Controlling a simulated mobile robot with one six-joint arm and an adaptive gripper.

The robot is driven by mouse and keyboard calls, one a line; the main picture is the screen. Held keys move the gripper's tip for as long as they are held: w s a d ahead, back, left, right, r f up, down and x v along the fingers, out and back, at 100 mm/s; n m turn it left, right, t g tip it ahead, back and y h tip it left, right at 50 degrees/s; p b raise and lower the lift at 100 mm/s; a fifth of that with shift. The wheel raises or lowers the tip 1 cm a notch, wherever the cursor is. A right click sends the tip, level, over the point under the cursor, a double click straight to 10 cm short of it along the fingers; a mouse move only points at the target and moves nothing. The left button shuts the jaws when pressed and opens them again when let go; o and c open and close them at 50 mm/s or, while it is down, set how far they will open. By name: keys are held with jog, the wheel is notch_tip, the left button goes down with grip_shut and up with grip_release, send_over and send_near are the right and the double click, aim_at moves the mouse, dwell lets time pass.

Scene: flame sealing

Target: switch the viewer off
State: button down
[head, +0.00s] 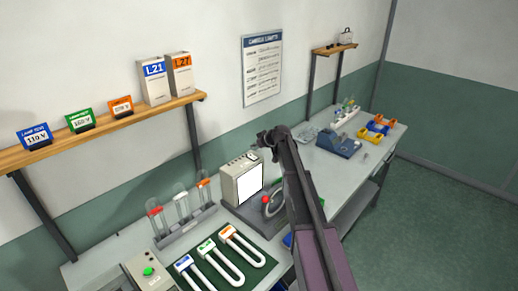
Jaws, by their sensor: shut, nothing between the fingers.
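The viewer (238,186) is a cream box on the bench with a bright white front panel, which looks lit. A small dark part shows on its top near the right edge; whether it is the switch is too small to tell. My dark arm reaches up from the bottom of the head view. My gripper (263,140) is at its far end, small and dark, just above and behind the viewer's top right corner. It is shut and empty. I cannot tell whether it touches the viewer. My arm hides part of the bench right of the viewer.
A red knob (266,200) and a ring sit right of the viewer, close to my arm. A rack of glass tubes (187,230) stands left of it. A green mat (207,279) with white U-shaped tubes lies in front. A wooden shelf (70,144) runs above left.

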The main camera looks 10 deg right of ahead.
aim_at(252, 157)
jog(key=shift+w+a+f+b, duration=0.15)
jog(key=shift+w+f+b, duration=0.05)
jog(key=shift+f+b, duration=0.85)
jog(key=shift+w+a+f+b, duration=0.1)
jog(key=shift+w+f+b, duration=0.1)
jog(key=shift+f+b, duration=0.75)
jog(key=shift+f, duration=0.15)
